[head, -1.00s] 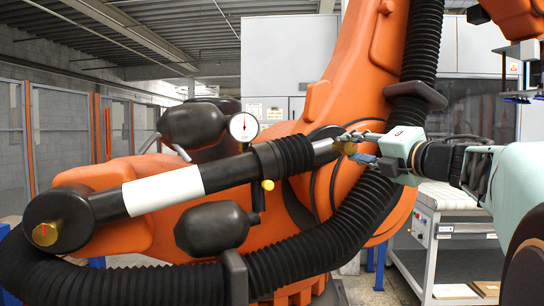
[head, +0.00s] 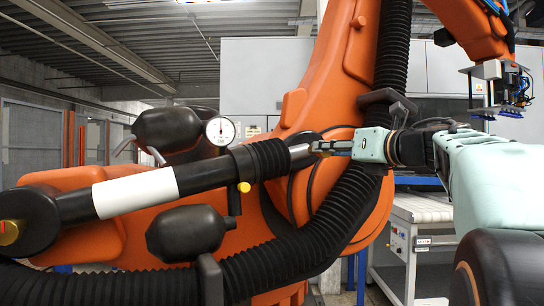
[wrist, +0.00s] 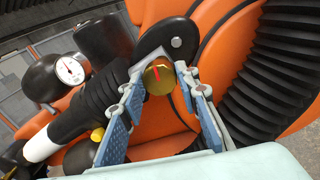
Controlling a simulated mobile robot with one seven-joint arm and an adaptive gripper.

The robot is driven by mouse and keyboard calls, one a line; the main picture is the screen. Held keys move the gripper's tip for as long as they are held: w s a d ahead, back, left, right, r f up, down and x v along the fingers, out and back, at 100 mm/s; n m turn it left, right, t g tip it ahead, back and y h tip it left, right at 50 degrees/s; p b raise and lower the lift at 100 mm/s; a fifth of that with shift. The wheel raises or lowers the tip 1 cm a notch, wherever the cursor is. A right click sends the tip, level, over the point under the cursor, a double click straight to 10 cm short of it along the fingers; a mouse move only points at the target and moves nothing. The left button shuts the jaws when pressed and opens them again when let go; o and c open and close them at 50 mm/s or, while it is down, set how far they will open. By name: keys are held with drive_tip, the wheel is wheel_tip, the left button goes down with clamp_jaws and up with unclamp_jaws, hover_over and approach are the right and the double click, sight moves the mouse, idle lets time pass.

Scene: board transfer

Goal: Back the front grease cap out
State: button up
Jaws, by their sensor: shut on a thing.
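The front grease cap (wrist: 159,78) is round and gold with a red mark, at the end of the dark cylinder in the wrist view. My gripper (wrist: 162,75) has one blue-padded finger on each side of it and is shut on it. In the head view my gripper (head: 320,147) meets the upper right end of the cylinder, and its fingers hide nearly all of this cap. A second gold cap (head: 10,232) sits at the cylinder's lower left end, apart from my gripper.
A pressure gauge (head: 220,131) and a yellow knob (head: 244,187) sit along the cylinder. A black ribbed hose (head: 330,215) runs close below my gripper. The orange robot arm (head: 335,60) stands right behind. A white bench (head: 420,208) is at the right.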

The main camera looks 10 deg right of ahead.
drive_tip(key=shift+n+b, duration=0.35)
drive_tip(key=shift+n, duration=0.55)
drive_tip(key=o, duration=1.2)
drive_tip(key=shift+c, duration=0.2)
drive_tip(key=shift+r, duration=0.1)
wheel_tip(320, 180, up, 10)
